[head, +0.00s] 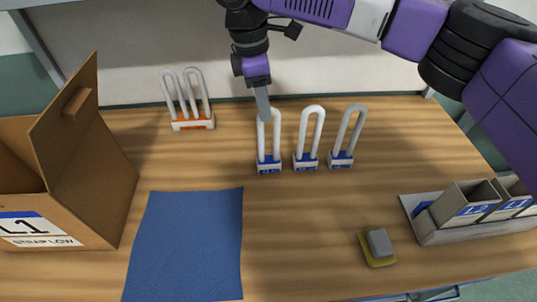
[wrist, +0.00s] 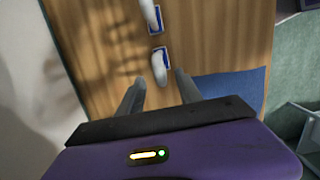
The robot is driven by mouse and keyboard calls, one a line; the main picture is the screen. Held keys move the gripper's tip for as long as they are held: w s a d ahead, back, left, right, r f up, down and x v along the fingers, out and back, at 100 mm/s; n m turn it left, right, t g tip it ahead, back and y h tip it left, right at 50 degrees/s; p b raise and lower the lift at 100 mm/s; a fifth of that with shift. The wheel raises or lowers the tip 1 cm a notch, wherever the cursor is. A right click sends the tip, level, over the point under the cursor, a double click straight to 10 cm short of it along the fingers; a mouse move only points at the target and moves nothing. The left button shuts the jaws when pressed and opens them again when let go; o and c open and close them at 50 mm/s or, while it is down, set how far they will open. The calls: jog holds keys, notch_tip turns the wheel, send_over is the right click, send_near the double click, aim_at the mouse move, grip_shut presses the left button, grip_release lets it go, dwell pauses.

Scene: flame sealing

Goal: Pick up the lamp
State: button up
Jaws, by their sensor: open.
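Three white U-shaped lamps with blue bases stand upright in a row on the wooden table. They are the left lamp (head: 261,145), the middle lamp (head: 302,135) and the right lamp (head: 350,131). Another U-shaped lamp (head: 193,122) with an orange base stands at the back left. My gripper (head: 264,114) points down at the top of the left blue-based lamp and overlaps it in the head view. In the wrist view my gripper is open, with a white tube (wrist: 159,66) near and roughly between its fingertips. Contact cannot be told.
A blue mat (head: 187,245) lies at front left, beside an open cardboard box (head: 95,175) marked L1. A yellow and grey block (head: 378,247) lies at front right. Grey bins (head: 468,212) marked L2 and L1 stand at the right edge. The middle front of the table is clear.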

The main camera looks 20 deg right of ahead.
jog(key=shift+d, duration=0.3)
jog(key=shift+d+f, duration=0.1)
jog(key=shift+f, duration=0.35)
notch_tip(320, 180, down, 6)
jog(key=p, duration=0.1)
jog(key=shift+s+d+f, duration=0.25)
jog(key=shift+s+d, duration=0.05)
jog(key=shift+d, duration=0.15)
jog(key=shift+c, duration=0.4)
grip_shut()
